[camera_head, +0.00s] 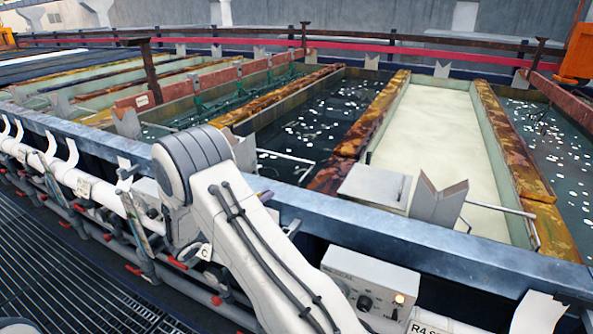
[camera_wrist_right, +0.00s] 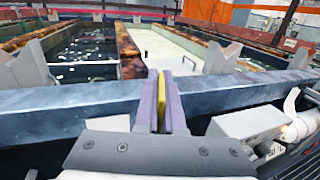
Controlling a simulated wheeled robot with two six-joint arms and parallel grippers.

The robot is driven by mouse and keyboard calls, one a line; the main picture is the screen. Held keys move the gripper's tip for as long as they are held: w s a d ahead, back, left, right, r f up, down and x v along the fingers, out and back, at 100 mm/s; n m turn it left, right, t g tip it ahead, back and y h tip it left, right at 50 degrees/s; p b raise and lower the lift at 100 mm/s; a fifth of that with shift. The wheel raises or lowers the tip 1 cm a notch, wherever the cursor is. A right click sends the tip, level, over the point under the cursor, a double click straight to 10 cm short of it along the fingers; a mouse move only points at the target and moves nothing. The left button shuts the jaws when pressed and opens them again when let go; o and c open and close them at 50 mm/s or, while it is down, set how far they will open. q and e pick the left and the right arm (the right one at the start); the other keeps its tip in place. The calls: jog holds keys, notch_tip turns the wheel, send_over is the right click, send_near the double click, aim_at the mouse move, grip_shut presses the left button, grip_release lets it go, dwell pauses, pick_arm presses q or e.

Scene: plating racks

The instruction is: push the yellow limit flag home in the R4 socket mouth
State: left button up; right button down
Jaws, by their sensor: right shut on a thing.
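The yellow limit flag (camera_wrist_right: 161,100) is a thin yellow strip between the two purple fingers of my right gripper (camera_wrist_right: 165,103) in the wrist view. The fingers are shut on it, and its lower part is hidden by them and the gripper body. In the head view my right arm covers most of that gripper; only a small purple bit (camera_head: 264,196) shows beside the arm, near the blue-grey rail. A white label (camera_head: 428,326) reading "R4 S…" is cut off at the bottom edge. I cannot make out the R4 socket mouth itself. My left gripper is not in view.
The long blue-grey rail (camera_head: 350,232) runs across the front of the tanks. A grey control box (camera_head: 365,285) with knobs and a lit lamp stands before it, right of my arm. V-shaped saddles (camera_head: 437,201) rise above the rail. White pipes (camera_head: 95,190) lie at left.

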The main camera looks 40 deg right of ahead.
jog(key=s+d+r+m+g, duration=0.2)
jog(key=d+r+g, duration=0.2)
jog(key=d+r, duration=0.3)
jog(key=shift+s+d+r+m+b, duration=0.2)
jog(key=shift+s+d+m+b, duration=0.1)
jog(key=shift+d, duration=0.55)
notch_tip(320, 180, down, 6)
jog(key=b, duration=0.3)
jog(key=shift+a+r, duration=0.1)
jog(key=shift+p, duration=0.3)
dwell(1.1)
jog(key=shift+f+b, duration=1.8)
jog(key=shift+f, duration=1)
